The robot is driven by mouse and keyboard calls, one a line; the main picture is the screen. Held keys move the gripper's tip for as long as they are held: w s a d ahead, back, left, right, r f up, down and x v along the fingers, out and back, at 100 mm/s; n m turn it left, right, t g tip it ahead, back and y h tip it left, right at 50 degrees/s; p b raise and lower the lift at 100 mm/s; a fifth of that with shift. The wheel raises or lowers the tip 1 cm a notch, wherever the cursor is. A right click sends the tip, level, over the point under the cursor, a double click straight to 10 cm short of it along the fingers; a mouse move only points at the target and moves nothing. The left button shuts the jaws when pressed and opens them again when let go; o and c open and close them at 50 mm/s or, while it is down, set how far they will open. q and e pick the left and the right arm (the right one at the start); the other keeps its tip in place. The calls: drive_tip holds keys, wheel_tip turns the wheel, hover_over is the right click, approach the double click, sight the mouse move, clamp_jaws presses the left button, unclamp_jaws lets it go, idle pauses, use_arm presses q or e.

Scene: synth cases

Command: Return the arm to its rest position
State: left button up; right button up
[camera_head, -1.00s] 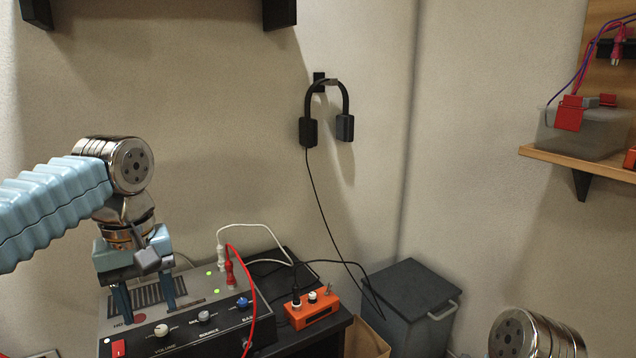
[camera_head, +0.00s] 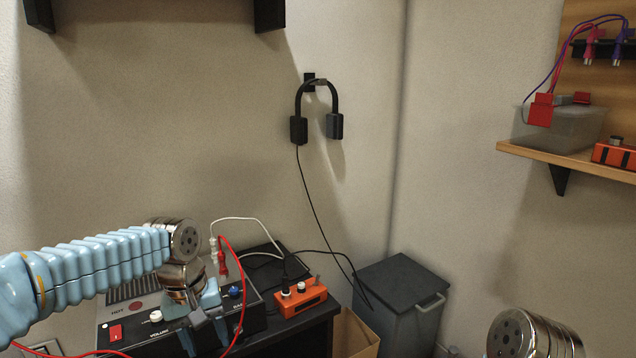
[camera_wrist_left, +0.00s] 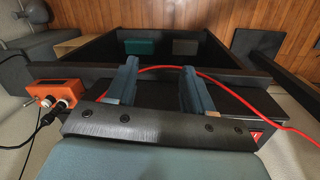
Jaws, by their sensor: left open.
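My left arm (camera_head: 95,268), in a light blue ribbed sleeve, reaches in from the left in the head view. Its left gripper (camera_head: 207,338) points down in front of the amplifier (camera_head: 118,338), covering part of its knobs. The left wrist view shows its two blue-grey fingers (camera_wrist_left: 157,88) apart, with no object held. A red cable (camera_wrist_left: 165,68) crosses the view at the fingers; whether it touches them I cannot tell. A metal joint of my right arm (camera_head: 530,335) shows at the lower right; its gripper is out of view.
An orange pedal (camera_head: 306,298) stands right of the amplifier on the black table. A grey lidded bin (camera_head: 402,300) and cardboard box (camera_head: 357,335) stand beside it. Headphones (camera_head: 334,125) hang on the wall. A wooden shelf (camera_head: 570,165) is at right. The air above the table is mostly clear.

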use_arm(q)
drive_tip(key=s+d+f+m+h, duration=0.1)
drive_tip(key=d+f, duration=0.3)
drive_tip(key=f, duration=0.8)
drive_tip(key=s+d+f+m+h, duration=0.1)
drive_tip(key=d+f, duration=0.2)
drive_tip(key=f, duration=0.9)
drive_tip(key=s+d+f, duration=0.2)
drive_tip(key=s+f, duration=1.2)
drive_tip(key=f, duration=0.1)
drive_tip(key=shift+s+d+m+t+h, duration=0.2)
drive_tip(key=shift+m+t+h, duration=0.1)
drive_tip(key=shift+h, duration=0.1)
drive_tip(key=shift+c, duration=0.4)
drive_tip(key=shift+c, duration=0.2)
